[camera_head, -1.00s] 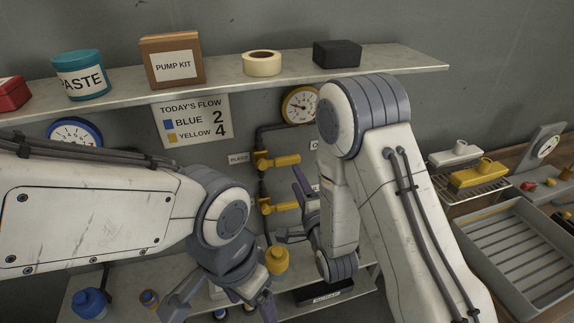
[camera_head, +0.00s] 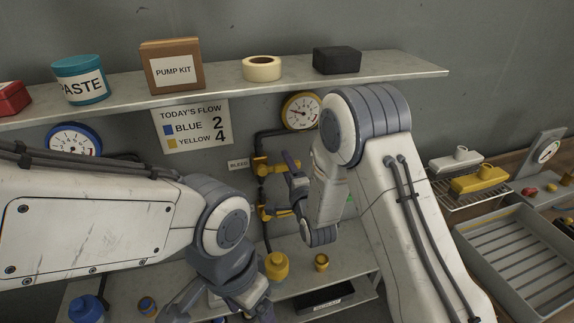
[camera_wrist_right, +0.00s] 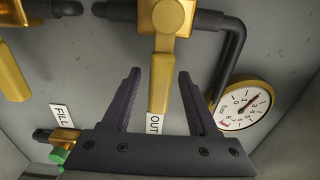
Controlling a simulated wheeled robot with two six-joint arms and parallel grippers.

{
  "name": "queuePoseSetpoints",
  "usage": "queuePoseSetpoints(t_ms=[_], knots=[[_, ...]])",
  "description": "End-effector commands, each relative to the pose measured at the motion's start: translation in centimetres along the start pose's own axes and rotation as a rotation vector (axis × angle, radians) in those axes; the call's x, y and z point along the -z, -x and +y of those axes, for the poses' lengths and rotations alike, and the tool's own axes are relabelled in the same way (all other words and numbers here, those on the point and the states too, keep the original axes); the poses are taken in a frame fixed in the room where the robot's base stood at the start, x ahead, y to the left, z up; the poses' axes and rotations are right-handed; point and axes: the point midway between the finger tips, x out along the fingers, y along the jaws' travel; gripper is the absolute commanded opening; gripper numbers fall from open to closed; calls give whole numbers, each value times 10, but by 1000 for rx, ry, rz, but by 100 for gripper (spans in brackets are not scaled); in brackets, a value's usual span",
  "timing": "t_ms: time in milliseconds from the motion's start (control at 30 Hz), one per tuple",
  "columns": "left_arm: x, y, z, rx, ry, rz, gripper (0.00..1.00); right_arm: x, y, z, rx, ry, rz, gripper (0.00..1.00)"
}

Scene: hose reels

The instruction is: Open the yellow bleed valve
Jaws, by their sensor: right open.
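The yellow bleed valve (camera_head: 262,164) is the upper of two yellow valves on the dark pipe, right of the BLEED label (camera_head: 238,164). Its handle (camera_wrist_right: 161,85) points right in the head view, toward the OUT label (camera_wrist_right: 154,124) seen in the wrist view. My right gripper (camera_wrist_right: 160,74) is open, one finger on each side of that handle, with visible gaps. In the head view this gripper (camera_head: 278,184) partly covers the valves. The lower yellow valve (camera_head: 266,212) also shows at the left of the wrist view (camera_wrist_right: 12,70). My left gripper (camera_head: 225,305) is low, its fingertips cut off.
A yellow-rimmed gauge (camera_head: 301,112) hangs above, and a flow sign (camera_head: 192,126) hangs left. A shelf (camera_head: 220,92) runs overhead. A FILL label (camera_wrist_right: 61,116) is near the lower valve.

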Motion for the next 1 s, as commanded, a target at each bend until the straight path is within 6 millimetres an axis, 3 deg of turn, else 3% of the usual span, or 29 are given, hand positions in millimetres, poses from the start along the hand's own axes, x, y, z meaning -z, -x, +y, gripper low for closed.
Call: queuePoseSetpoints(t_ms=[133,167,300,1000], knots=[[0,0,0,0,0,0,81,0,0,0,0,0,0,60],[0,0,0,0,0,0,81,0,0,0,0,0,0,52],[0,0,0,0,0,0,81,0,0,0,0,0,0,0],[0,0,0,0,0,0,81,0,1,1,-2,0,0,0]])
